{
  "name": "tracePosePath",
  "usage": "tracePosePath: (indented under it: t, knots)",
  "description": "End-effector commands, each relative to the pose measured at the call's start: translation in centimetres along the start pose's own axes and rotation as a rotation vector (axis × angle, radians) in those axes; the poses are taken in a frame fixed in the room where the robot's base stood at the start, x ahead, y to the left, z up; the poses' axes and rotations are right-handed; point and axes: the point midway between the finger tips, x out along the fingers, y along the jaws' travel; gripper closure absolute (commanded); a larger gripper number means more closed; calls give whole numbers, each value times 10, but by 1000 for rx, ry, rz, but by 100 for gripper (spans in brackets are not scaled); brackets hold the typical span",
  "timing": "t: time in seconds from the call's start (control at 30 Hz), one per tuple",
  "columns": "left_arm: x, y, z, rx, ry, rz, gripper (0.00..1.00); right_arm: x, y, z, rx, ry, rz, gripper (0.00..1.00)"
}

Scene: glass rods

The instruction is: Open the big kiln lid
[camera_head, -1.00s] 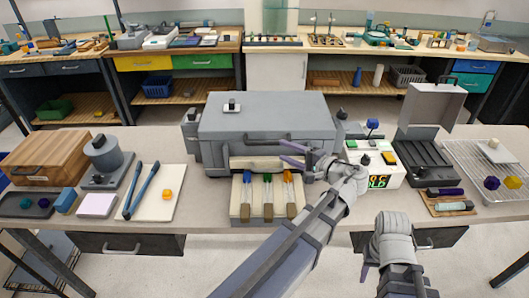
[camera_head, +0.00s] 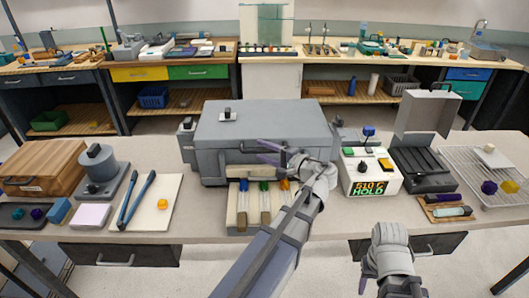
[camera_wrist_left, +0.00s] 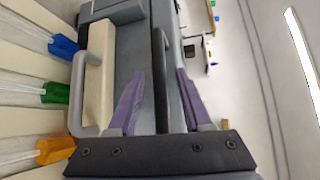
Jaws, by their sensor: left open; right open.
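The big grey kiln (camera_head: 212,165) stands in the middle of the table with its lid (camera_head: 262,120) down. A dark bar handle (camera_head: 240,149) runs along the lid's front; it also shows in the left wrist view (camera_wrist_left: 160,60). My left gripper (camera_head: 267,152) is open at the handle's right part. In the left wrist view, its purple fingers (camera_wrist_left: 160,100) lie on either side of the bar, with gaps visible. My right gripper (camera_head: 363,279) is open and empty in front of the table's edge, partly hidden by its own wrist.
Glass rods with blue, green and orange ends (camera_head: 264,186) lie on a cream rack below the handle. A controller (camera_head: 371,178) showing HOLD stands right of the kiln, beside an open grey case (camera_head: 424,168). A wooden box (camera_head: 45,165) stands at the left.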

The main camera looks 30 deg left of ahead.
Motion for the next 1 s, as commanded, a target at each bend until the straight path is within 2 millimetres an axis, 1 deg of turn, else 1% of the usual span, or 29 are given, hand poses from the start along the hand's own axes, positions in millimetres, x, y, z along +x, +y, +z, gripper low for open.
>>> tracePosePath:
  t: [0.2, 0.63, 0.67, 1.0]
  knots:
    - [0, 0, 0, 0, 0, 0, 50, 0, 0, 0, 0, 0, 0, 50]
    - [0, 0, 0, 0, 0, 0, 99, 0, 0, 0, 0, 0, 0, 50]
    - [0, 0, 0, 0, 0, 0, 100, 0, 0, 0, 0, 0, 0, 50]
    - [0, 0, 0, 0, 0, 1, 100, 0, 0, 0, 0, 0, 0, 50]
